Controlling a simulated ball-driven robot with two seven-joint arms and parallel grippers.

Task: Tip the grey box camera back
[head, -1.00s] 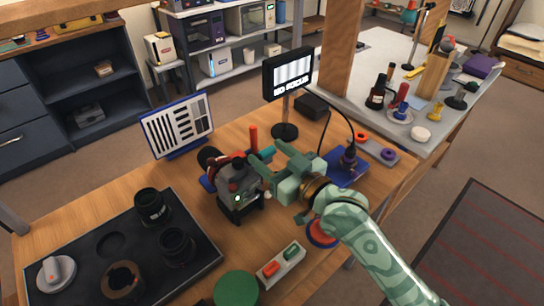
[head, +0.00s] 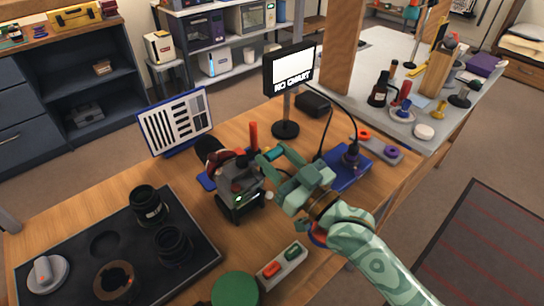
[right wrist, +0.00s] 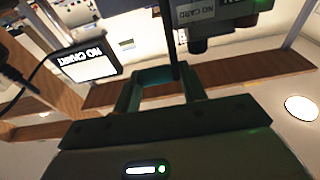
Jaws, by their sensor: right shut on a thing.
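The grey box camera (head: 238,174) stands on a dark base (head: 240,208) at the middle of the wooden bench. Its body looks tilted back from the base, and a small green light shows low on its front. My right gripper (head: 266,161) is at the camera's right side, its fingers closed. In the right wrist view a thin dark rod (right wrist: 172,40) stands between the fingers, beside the grey camera (right wrist: 215,22) with its "NO CARD" label. Where the rod joins the camera is hard to tell. My left gripper is out of view.
A striped chart board (head: 176,122) stands behind the camera. A monitor (head: 290,68) reads "NO CHART". A black tray (head: 65,250) with lens parts lies at the left. A blue plate (head: 347,172) and a two-button box (head: 281,267) lie at the right and front.

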